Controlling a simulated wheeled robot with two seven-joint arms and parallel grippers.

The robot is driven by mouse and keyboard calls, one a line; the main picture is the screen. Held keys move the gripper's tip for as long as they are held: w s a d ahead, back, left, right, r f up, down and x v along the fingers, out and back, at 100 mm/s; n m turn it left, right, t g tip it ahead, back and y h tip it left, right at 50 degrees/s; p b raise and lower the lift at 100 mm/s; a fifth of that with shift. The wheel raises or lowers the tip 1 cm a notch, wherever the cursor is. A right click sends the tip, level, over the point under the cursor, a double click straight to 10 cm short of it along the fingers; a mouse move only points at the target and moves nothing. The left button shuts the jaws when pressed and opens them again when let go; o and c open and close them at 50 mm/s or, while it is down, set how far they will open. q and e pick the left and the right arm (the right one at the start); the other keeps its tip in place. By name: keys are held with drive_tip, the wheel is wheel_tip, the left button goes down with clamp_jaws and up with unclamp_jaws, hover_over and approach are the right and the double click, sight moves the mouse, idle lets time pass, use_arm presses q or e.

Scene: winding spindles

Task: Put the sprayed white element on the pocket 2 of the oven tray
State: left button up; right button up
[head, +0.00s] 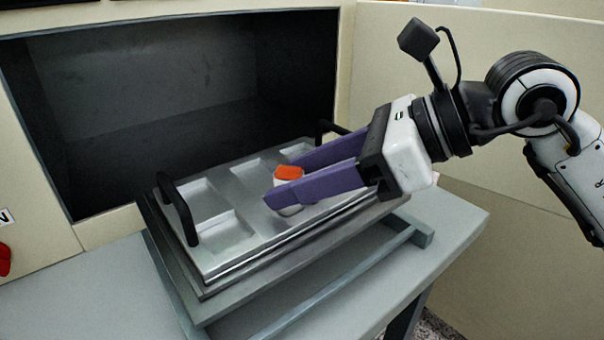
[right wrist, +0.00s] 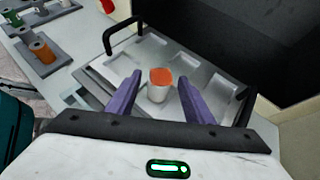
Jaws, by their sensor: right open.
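The white element (head: 288,186) has an orange top and stands upright on the oven tray (head: 222,245), toward the tray's front middle. It also shows in the right wrist view (right wrist: 159,86). The metal tray has several shallow rectangular pockets and a black handle at each end. My right gripper (head: 291,180) has long purple fingers, which are open on either side of the element; in the right wrist view the fingers are apart from it. The pocket under the element is partly hidden by a finger. My left gripper is not in view.
The dark open oven (head: 170,90) lies behind the tray. The tray rests on a metal stand on a grey table (head: 90,295). In the right wrist view, a grey holder (right wrist: 35,62) with coloured spindles stands at the left. The table's left front is clear.

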drive_tip(key=v, duration=1.2)
